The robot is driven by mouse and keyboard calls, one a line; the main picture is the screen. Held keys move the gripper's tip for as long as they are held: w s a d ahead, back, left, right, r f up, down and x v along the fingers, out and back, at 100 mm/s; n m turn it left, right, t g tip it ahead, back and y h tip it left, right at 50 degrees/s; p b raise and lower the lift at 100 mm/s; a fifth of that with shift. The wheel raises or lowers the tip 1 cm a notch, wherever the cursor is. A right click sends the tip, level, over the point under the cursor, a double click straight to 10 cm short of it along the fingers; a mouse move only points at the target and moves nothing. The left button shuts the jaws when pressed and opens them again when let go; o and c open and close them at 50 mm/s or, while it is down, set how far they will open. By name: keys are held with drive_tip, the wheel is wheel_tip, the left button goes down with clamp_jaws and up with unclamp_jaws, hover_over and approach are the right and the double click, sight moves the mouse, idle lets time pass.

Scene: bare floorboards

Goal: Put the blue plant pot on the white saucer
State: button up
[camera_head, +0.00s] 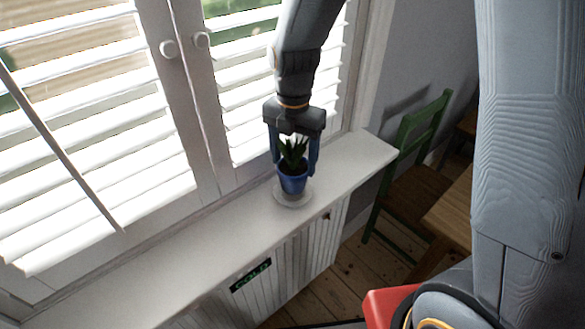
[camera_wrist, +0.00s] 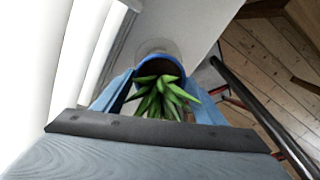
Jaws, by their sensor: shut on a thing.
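The blue plant pot (camera_head: 293,183) holds a spiky green plant and stands upright over the white saucer (camera_head: 293,197) on the white sill. My gripper (camera_head: 293,158) comes down from above and is shut on the pot, one blue finger on each side. Part of the saucer (camera_wrist: 153,46) shows beyond the pot's rim. I cannot tell whether the pot's base touches the saucer.
The white sill (camera_head: 215,240) is narrow, with clear room to the left. White shutters (camera_head: 90,120) stand close behind it. A green chair (camera_head: 420,125) and a wooden table (camera_head: 455,210) are to the right. A dark sign (camera_head: 250,275) is on the panelled front below.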

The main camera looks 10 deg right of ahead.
sight(293, 142)
wheel_tip(293, 142, down, 2)
drive_tip(key=shift+f+b, duration=0.25)
drive_tip(key=shift+b, duration=0.6)
drive_tip(key=shift+w+a+f, duration=0.1)
drive_tip(key=shift+w+f, duration=0.05)
drive_tip(key=shift+f, duration=0.05)
drive_tip(key=shift+f+b, duration=0.1)
drive_tip(key=shift+b, duration=0.2)
drive_tip(key=o, duration=1.4)
wheel_tip(293, 142, up, 12)
drive_tip(key=b, duration=0.2)
drive_tip(key=shift+b, duration=0.4)
drive_tip(key=shift+s+d+f+m+t, duration=0.25)
drive_tip(key=shift+s+d+f+m, duration=1.55)
drive_tip(key=shift+m, duration=3.05)
drive_tip(key=shift+s+d+f+m+t, duration=0.2)
drive_tip(key=shift+s+d+f+m, duration=0.85)
drive_tip(key=shift+d+f+m, duration=2.6)
drive_tip(key=shift+s+d+f+m+t, duration=0.3)
drive_tip(key=shift+s+d+m, duration=1.05)
drive_tip(key=shift+m, duration=4.75)
